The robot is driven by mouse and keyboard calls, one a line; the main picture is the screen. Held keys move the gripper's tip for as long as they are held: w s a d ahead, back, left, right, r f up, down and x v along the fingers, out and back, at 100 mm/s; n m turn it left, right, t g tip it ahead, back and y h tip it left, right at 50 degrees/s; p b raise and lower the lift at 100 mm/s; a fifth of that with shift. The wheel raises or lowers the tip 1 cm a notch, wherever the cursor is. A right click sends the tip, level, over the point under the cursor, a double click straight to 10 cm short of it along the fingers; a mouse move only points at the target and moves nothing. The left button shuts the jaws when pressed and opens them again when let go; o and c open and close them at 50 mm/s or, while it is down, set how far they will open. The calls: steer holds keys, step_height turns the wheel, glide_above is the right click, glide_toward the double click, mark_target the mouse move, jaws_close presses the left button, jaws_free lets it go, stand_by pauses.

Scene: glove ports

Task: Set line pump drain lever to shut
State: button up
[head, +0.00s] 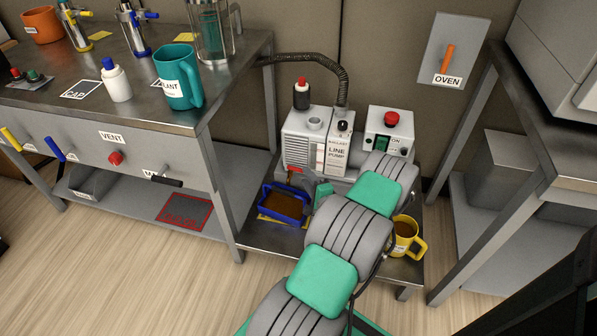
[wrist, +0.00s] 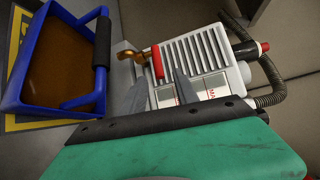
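The line pump (head: 303,150) is a pale grey finned box on a low metal shelf. Its drain is a brass tap (wrist: 128,54) with a red lever (wrist: 157,62), low on the pump's front left. The lever also shows small in the head view (head: 294,171). In the wrist view it extends across the lower end of the fins. My gripper (wrist: 160,82) is open, its two grey fingers apart and pointing at the pump, with the lever just beyond the gap. I cannot tell whether they touch it. In the head view my arm hides the fingers.
A blue tray (head: 269,207) of brown liquid sits by the drain; its black-gripped handle (wrist: 101,40) is close to my fingers. A yellow mug (head: 418,244) stands right of my arm. A bench leg (head: 222,200) rises left. A ribbed hose (head: 336,68) runs behind the pump.

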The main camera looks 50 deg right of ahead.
mark_target(301, 171)
steer(key=b+x, duration=0.1)
steer(key=x, duration=0.3)
steer(key=shift+w+d+f, duration=0.1)
steer(key=shift+w+f, duration=0.05)
steer(key=shift+w, duration=0.15)
steer(key=shift+w+d, duration=0.15)
steer(key=shift+w, duration=0.1)
steer(key=shift+c, duration=0.3)
jaws_close()
